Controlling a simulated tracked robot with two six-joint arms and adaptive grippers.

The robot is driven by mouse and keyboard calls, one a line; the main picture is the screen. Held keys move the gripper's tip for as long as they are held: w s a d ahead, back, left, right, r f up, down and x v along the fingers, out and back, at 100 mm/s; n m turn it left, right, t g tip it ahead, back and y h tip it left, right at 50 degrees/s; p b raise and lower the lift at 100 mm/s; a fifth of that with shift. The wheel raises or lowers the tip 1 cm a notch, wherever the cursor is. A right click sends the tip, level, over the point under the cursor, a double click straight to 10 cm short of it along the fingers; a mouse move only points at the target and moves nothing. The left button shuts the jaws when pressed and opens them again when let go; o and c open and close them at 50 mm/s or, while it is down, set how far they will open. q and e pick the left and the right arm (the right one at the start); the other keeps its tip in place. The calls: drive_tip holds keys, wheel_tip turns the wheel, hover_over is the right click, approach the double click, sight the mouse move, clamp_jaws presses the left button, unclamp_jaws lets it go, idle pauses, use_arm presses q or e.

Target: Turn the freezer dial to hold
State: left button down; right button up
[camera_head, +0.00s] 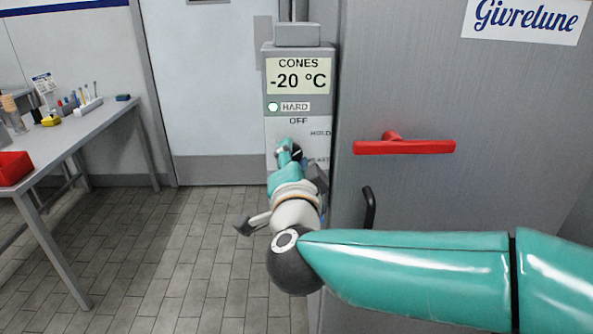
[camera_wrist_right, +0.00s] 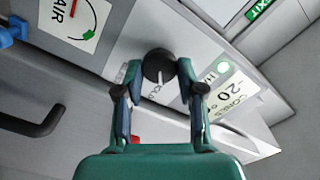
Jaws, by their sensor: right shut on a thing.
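The freezer dial is a round dark knob (camera_wrist_right: 158,65) on the grey control panel (camera_head: 285,130). The panel's labels read OFF at the top and HOLD at the upper right; a lower label is partly hidden. In the right wrist view, the dial's white mark points toward the lettering HOLD, close to the knob's edge. My right gripper (camera_wrist_right: 159,72) has its two fingers on either side of the dial and is shut on it. In the head view my right gripper (camera_head: 290,154) covers most of the dial. My left gripper is not in view.
Above the dial, the display (camera_head: 299,76) reads CONES -20 °C, with a lit lamp (camera_head: 273,106) beside HARD. The freezer door (camera_head: 420,80) with a red handle (camera_head: 405,147) stands close on the right. A table (camera_head: 75,135) with small items stands left; the floor between is clear.

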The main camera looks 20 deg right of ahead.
drive_tip(key=shift+f+m+b, duration=0.15)
drive_tip(key=shift+m+b, duration=0.15)
drive_tip(key=shift+m, duration=0.2)
drive_tip(key=o, duration=1.1)
drive_tip(key=shift+d, duration=0.15)
drive_tip(key=shift+o, duration=0.2)
drive_tip(key=shift+s, duration=0.1)
